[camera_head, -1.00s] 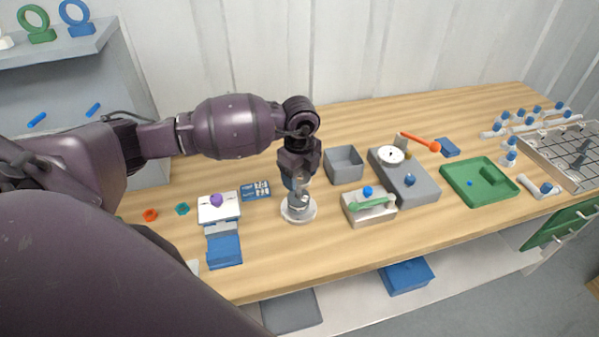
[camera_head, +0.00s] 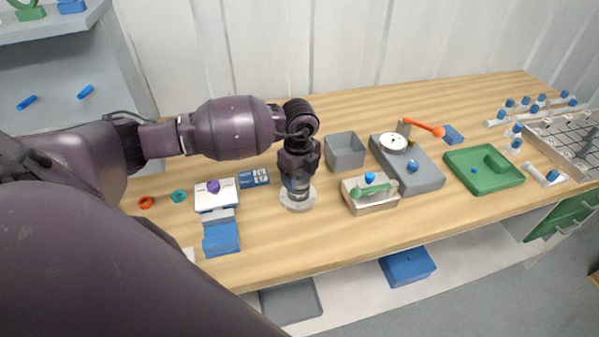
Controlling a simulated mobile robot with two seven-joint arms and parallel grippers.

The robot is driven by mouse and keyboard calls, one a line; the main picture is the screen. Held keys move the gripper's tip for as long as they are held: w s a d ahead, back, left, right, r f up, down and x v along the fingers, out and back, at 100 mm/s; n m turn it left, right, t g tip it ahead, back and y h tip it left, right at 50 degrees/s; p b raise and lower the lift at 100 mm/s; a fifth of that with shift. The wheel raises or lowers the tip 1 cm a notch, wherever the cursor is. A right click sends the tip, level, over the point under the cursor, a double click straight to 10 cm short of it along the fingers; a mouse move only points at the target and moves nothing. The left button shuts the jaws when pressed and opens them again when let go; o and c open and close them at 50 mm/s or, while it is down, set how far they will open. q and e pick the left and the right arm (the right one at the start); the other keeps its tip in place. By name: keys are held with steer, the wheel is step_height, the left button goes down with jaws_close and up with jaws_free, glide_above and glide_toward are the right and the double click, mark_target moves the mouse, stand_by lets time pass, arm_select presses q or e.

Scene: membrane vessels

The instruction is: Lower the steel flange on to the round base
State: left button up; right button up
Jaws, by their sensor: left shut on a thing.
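My left gripper (camera_head: 297,185) points straight down in the middle of the table, above the pale round base (camera_head: 306,206). It is shut on the steel flange (camera_head: 298,194), a small grey metal piece mostly hidden by the fingers. The flange is over the middle of the base and very close to it; I cannot tell whether they touch. The base lies flat on the wooden table and its rim shows around the flange. My right gripper is out of view.
A blue card (camera_head: 254,177) and a white block with a purple knob (camera_head: 215,196) are to the left. Bare table lies in front of the base.

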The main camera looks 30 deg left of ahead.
arm_select(q)
steer(key=o, duration=1.1)
steer(key=shift+o, duration=0.2)
steer(key=shift+r, duration=0.4)
step_height(320, 180, up, 9)
steer(key=shift+r, duration=0.45)
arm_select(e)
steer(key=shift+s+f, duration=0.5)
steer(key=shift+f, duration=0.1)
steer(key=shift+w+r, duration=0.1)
